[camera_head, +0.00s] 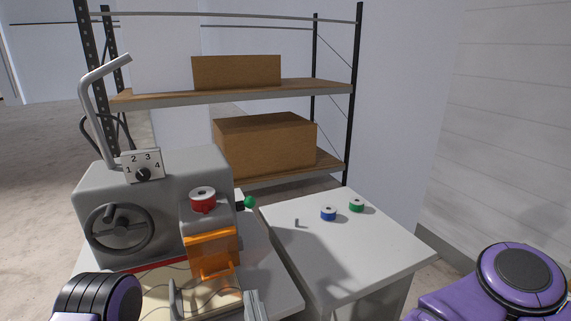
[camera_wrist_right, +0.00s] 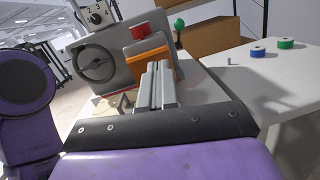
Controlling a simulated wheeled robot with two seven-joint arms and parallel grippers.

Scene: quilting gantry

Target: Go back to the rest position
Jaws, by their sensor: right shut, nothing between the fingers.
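My right gripper (camera_head: 252,304) shows at the bottom edge of the head view, in front of the quilting machine (camera_head: 150,195). In the right wrist view its two grey fingers (camera_wrist_right: 156,84) lie together, shut, with nothing between them. They point toward the machine's orange guard (camera_wrist_right: 147,50). My left arm shows as a purple and black link at the lower left of the head view; its gripper is not visible.
A white side table (camera_head: 350,255) to the right holds a blue spool (camera_head: 328,214), a green spool (camera_head: 356,205) and a small grey peg (camera_head: 297,222). A green knob (camera_head: 250,202) sticks out from the machine. Behind stands a shelf rack (camera_head: 235,95) with cardboard boxes (camera_head: 262,145).

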